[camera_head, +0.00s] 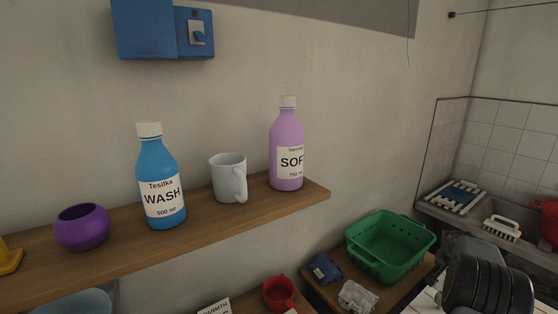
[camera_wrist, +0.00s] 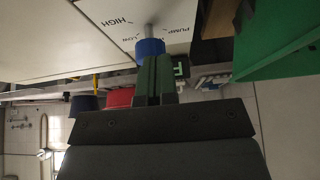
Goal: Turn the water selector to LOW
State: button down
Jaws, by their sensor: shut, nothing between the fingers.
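In the wrist view, a pale panel (camera_wrist: 85,32) carries black lettering with HIGH, LOW and PUMP, partly cut off or small. A blue round knob-like part (camera_wrist: 150,47) with a grey metal stem (camera_wrist: 151,30) stands out beside this lettering. I cannot tell which word it points to. My gripper (camera_wrist: 154,62) is shut and empty. Its dark green fingers lie close together, with their tips at or just under the blue part. I cannot tell whether they touch it. The panel is not seen in the head view.
In the head view, a wooden shelf (camera_head: 110,252) holds a purple pot (camera_head: 82,227), blue WASH bottle (camera_head: 160,180), white mug (camera_head: 226,180) and lilac bottle (camera_head: 286,150). Below are a green basket (camera_head: 388,246) and red cup (camera_head: 279,294). A green surface (camera_wrist: 275,45) is right of my fingers.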

notch_tip(320, 180, up, 4)
jog(key=shift+f+p, duration=0.25)
jog(key=shift+p, duration=0.45)
jog(key=s+a+r+n+y, duration=0.15)
jog(key=a+r, duration=0.25)
jog(key=a, duration=0.4)
jog(key=s+a+r+n+t, duration=0.1)
jog(key=a+r+n, duration=0.15)
jog(key=a, duration=0.45)
jog(key=s+a+r+n+y, duration=0.15)
jog(key=a+r, duration=0.25)
jog(key=a, duration=0.4)
jog(key=s+a+n+y, duration=0.2)
jog(key=s+a+n, duration=0.4)
jog(key=s+a, duration=1.2)
jog(key=shift+s+f, duration=0.45)
jog(key=shift+s, duration=0.3)
